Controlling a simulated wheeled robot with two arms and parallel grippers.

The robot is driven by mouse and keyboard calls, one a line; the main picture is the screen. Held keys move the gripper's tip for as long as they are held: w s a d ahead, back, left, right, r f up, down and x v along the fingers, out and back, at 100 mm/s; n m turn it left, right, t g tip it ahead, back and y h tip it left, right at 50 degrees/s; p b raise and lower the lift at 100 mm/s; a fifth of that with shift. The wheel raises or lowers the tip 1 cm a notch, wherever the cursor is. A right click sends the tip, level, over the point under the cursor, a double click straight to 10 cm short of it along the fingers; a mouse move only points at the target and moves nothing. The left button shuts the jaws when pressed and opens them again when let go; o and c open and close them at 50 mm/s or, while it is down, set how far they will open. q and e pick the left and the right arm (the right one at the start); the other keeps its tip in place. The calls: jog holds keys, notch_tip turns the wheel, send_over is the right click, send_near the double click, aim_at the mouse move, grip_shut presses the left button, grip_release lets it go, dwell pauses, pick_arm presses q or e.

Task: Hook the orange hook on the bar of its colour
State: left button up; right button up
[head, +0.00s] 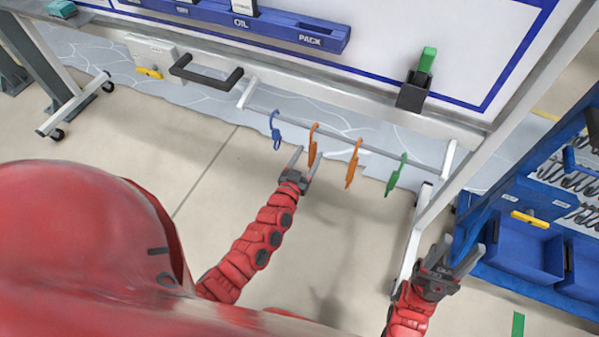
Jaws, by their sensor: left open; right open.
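Two orange hooks hang from a grey bar (345,136) under the whiteboard: one at the left (313,143) and one further right (353,165). A blue hook (275,130) hangs left of them and a green hook (396,175) right of them. My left gripper (308,155) is open, its fingers reaching up at the lower part of the left orange hook, which appears between the fingertips; I cannot tell whether they touch. My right gripper (464,256) is open and empty at the lower right, away from the hooks. No separate orange bar is distinguishable.
The whiteboard frame runs above the bar, with a black handle (205,70), a blue tray (250,22) and a black holder (411,96) with a green item. A blue rack with bins (523,250) stands right, close to my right gripper. The floor below the hooks is clear.

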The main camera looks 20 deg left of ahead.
pick_arm(q)
jog(key=w+b, duration=0.1)
jog(key=w, duration=0.5)
jog(key=shift+w+b, duration=0.3)
jog(key=shift+w, duration=0.1)
jog(key=shift+d, duration=0.1)
grip_shut()
dwell(0.5)
dwell(1.3)
